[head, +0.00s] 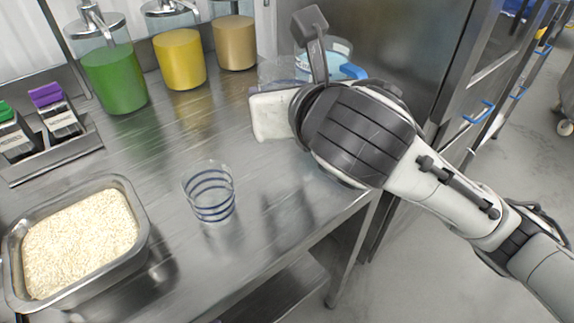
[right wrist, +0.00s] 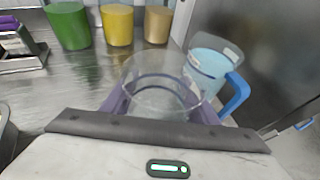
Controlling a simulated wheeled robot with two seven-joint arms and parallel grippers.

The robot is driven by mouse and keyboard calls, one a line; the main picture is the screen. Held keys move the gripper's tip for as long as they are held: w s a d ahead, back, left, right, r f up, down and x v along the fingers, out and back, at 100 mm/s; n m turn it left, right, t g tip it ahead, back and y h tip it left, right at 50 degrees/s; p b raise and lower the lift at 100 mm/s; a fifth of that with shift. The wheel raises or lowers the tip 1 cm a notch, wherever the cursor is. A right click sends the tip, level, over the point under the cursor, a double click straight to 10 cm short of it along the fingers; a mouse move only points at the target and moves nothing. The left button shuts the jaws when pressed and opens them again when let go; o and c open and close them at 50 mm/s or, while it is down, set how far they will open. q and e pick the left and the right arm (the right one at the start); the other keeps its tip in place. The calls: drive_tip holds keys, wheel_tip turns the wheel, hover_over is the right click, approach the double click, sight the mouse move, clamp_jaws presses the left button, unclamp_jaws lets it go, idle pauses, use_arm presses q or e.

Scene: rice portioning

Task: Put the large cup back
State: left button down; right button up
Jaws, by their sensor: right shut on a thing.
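The large cup (right wrist: 160,82) is clear, with a dark band, and stands between the purple fingers of my right gripper (right wrist: 165,106), which is shut on it. In the head view the cup (head: 274,72) shows only in part behind my right gripper and wrist, at the back right of the steel counter. I cannot tell whether its base touches the counter. A smaller clear cup with blue rings (head: 211,192) stands upright near the middle of the counter, apart from the gripper. My left gripper is in neither view.
A clear jug with a blue handle (right wrist: 213,72) stands close behind and right of the large cup. Green (head: 115,80), yellow (head: 180,60) and tan (head: 235,43) dispensers line the back. A steel pan of rice (head: 140,200) is at front left. The counter's right edge is near my arm.

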drive_tip(key=shift+w+a+f, duration=0.1)
drive_tip(key=shift+f, duration=0.15)
drive_tip(key=b, duration=0.2)
hover_over(283, 158)
wheel_tip(283, 158, down, 5)
drive_tip(key=shift+f, duration=0.1)
drive_tip(key=shift+f+b, duration=0.3)
drive_tip(key=shift+f, duration=1.65)
drive_tip(key=o, duration=1.3)
drive_tip(key=shift+f, duration=0.1)
